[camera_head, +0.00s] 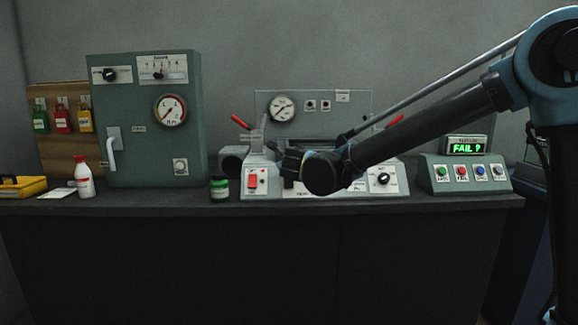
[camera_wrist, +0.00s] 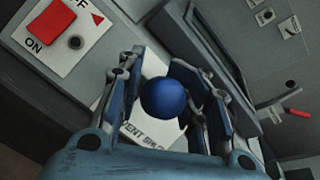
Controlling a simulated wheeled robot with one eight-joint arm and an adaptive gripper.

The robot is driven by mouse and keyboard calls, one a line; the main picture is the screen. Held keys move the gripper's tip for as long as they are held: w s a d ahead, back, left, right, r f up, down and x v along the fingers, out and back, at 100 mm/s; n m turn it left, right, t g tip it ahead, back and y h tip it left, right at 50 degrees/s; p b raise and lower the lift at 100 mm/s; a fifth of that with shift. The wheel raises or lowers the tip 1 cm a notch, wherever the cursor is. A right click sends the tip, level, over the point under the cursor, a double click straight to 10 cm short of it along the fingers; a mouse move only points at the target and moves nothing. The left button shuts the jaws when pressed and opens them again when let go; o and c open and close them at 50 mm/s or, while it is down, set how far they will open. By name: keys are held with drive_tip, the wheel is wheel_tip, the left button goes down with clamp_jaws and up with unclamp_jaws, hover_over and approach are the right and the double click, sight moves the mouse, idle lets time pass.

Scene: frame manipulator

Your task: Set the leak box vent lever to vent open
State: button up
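The blue ball knob (camera_wrist: 163,98) of a lever is in the middle of the wrist view. It stands over a white label (camera_wrist: 152,66) whose visible letters read roughly "VENT SH". My gripper (camera_wrist: 160,88) has one finger on each side of the knob. A gap shows at the left finger; the right finger is close, and contact there is unclear. The lever's shaft is hidden below the knob. In the head view my gripper (camera_head: 290,160) is at the front of the grey-green middle box (camera_head: 400,178). There my arm hides the knob.
A red ON switch (camera_wrist: 51,21) sits beside my left finger. Red-tipped handles (camera_head: 240,121) stand on the middle box, near a gauge (camera_head: 282,108). A green-lidded jar (camera_head: 220,188) stands left of it. A console (camera_head: 465,177) reading "FAIL ?" stands to the right.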

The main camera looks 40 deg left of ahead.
drive_tip(key=shift+o, duration=1.3)
drive_tip(key=shift+w+d+f, duration=0.1)
drive_tip(key=shift+w+d, duration=0.2)
drive_tip(key=shift+w, duration=0.1)
drive_tip(key=shift+s+a, duration=0.15)
drive_tip(key=shift+s, duration=0.2)
drive_tip(key=v, duration=1.1)
drive_tip(key=shift+s+d, duration=0.2)
drive_tip(key=shift+d, duration=0.05)
